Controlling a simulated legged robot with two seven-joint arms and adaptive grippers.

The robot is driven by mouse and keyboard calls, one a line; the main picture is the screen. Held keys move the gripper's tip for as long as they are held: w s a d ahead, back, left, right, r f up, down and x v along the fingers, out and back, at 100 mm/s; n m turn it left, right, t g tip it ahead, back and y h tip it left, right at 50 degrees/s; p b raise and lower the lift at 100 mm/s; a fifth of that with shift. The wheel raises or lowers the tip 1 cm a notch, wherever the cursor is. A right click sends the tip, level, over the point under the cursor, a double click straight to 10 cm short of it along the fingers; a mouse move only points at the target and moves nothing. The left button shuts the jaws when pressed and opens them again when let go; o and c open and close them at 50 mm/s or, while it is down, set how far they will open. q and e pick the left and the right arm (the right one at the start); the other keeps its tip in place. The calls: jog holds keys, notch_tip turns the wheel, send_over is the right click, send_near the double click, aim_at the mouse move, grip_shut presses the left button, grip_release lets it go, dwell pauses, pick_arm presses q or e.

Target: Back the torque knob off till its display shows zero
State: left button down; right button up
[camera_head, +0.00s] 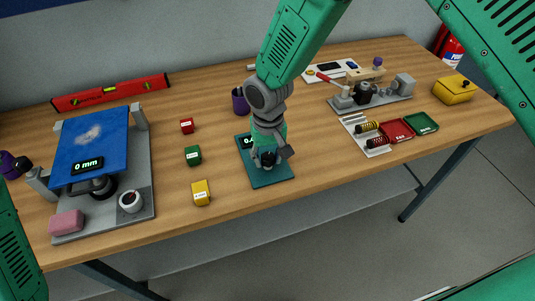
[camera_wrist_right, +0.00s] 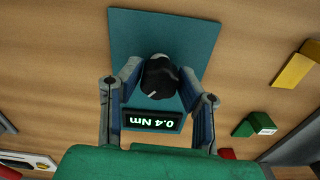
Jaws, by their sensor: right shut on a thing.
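The torque knob (camera_wrist_right: 160,73) is a black round knob on a teal plate (camera_wrist_right: 190,32). A white mark on the knob points towards the display side, slightly left, in the wrist view. The display (camera_wrist_right: 153,121) reads 0.4 Nm, upside down in the wrist view. In the head view the plate (camera_head: 278,177) lies mid-table and my arm partly covers the display. My right gripper (camera_head: 268,152) comes down from above and is shut on the knob, with one finger on each side. My left gripper is not in view; only green arm housing shows at lower left.
Red (camera_head: 187,126), green (camera_head: 193,155) and yellow (camera_head: 201,192) blocks stand left of the plate. A purple cup (camera_head: 240,101) stands close behind it. A blue-topped rig (camera_head: 92,148) is at left. A grey fixture (camera_head: 374,100) and small trays (camera_head: 397,130) are at right.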

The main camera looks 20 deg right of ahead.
aim_at(267, 156)
jog(key=shift+n, duration=0.9)
jog(key=o, duration=1.1)
jog(key=shift+o, duration=0.2)
jog(key=shift+r, duration=0.15)
notch_tip(267, 156, up, 12)
jog(key=shift+f, duration=0.2)
